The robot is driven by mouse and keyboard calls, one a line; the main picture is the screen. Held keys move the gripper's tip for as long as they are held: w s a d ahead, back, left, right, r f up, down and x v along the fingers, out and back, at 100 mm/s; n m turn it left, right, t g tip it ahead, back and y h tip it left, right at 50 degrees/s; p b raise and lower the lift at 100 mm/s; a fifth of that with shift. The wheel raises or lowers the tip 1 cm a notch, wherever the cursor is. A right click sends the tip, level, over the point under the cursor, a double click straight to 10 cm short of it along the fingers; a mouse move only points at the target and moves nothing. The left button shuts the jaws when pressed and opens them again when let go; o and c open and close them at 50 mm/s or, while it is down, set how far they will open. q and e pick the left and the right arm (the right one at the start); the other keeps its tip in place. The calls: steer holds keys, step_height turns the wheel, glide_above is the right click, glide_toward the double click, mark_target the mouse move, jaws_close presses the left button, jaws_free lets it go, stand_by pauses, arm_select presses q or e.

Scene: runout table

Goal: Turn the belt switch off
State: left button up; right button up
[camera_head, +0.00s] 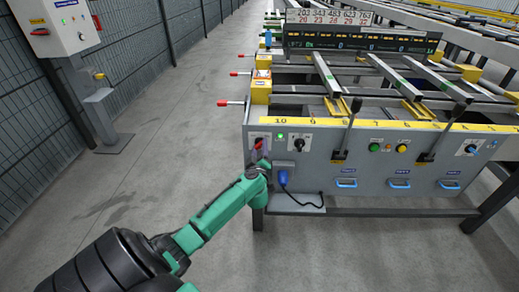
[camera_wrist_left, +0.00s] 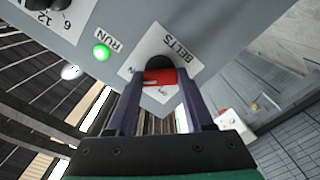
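The belt switch, marked BELTS, is a rotary switch with a red handle (camera_wrist_left: 160,76) on a black round base, set on a white plate (camera_wrist_left: 186,58) on the grey panel. The handle lies across the picture in the left wrist view. My left gripper (camera_wrist_left: 161,84) has one finger on each side of the handle, with no clear gap. A green lamp marked RUN (camera_wrist_left: 101,53) is lit beside the switch. My right gripper is not in view.
A black knob (camera_head: 299,145) and a blue plug (camera_head: 283,178) with a cable are just right of my gripper. Two black levers (camera_head: 347,130) (camera_head: 440,135) stand up farther right. Red-tipped rods (camera_head: 231,103) stick out at the table's left.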

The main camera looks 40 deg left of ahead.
arm_select(q)
jaws_close()
steer(key=shift+d+r+n+p, duration=0.1)
steer(key=shift+r+n+p, duration=0.05)
steer(key=shift+n+p, duration=1.75)
steer(key=shift+p, duration=0.25)
steer(key=n, duration=0.2)
steer(key=shift+f+n, duration=0.2)
steer(key=shift+n, duration=0.1)
steer(key=n, duration=1.1)
steer(key=shift+f+n, duration=0.1)
steer(key=shift+n, duration=0.2)
steer(key=o, duration=1)
jaws_free()
